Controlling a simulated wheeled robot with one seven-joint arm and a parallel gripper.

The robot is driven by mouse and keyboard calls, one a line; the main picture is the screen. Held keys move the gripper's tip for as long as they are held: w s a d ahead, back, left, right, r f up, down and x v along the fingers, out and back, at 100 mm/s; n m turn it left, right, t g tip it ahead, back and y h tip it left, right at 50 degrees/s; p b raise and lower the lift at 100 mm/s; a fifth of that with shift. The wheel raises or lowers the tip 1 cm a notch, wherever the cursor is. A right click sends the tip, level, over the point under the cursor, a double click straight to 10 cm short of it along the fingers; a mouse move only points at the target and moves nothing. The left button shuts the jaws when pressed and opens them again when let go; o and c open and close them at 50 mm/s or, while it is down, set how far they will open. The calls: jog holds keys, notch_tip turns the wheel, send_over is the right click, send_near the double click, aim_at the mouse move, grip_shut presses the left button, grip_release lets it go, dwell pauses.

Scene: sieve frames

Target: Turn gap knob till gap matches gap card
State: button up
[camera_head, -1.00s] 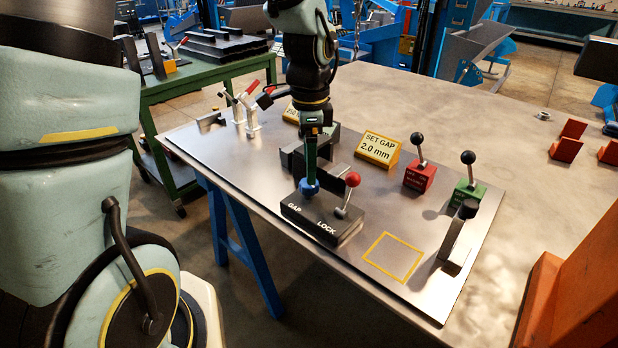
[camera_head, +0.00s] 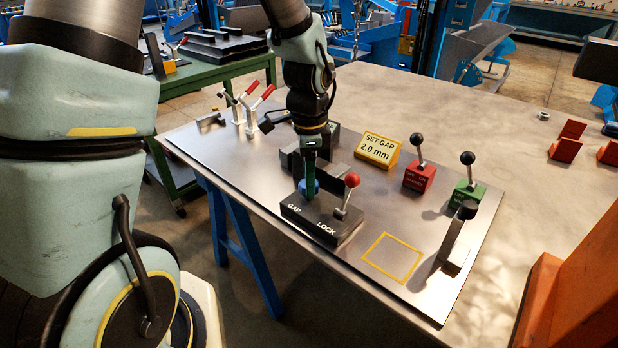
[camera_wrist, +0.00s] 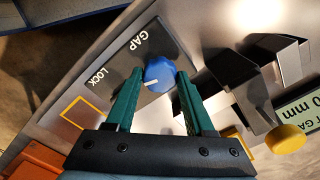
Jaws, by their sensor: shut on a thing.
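The blue gap knob (camera_head: 304,187) stands on the black block marked GAP and LOCK (camera_head: 322,221). My gripper (camera_head: 310,188) points down at it, with the green fingers one on each side. In the wrist view my gripper (camera_wrist: 161,74) is shut on the blue knob (camera_wrist: 158,75), whose white pointer line shows. The yellow gap card (camera_head: 377,150) reads SET GAP 2.0 mm and partly shows in the wrist view (camera_wrist: 308,112). Dark grey jaw blocks (camera_head: 341,176) stand behind the knob; my arm hides part of them, and the gap width cannot be read.
A red-ball lock lever (camera_head: 351,181) stands close right of the knob. Red (camera_head: 420,178) and green (camera_head: 468,194) lever boxes and an upright bracket (camera_head: 458,238) stand at right. Red-handled clamps (camera_head: 250,108) stand at back left. The yellow outlined square (camera_head: 394,257) is empty.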

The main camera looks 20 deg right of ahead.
grip_shut()
jog(key=shift+n, duration=0.3)
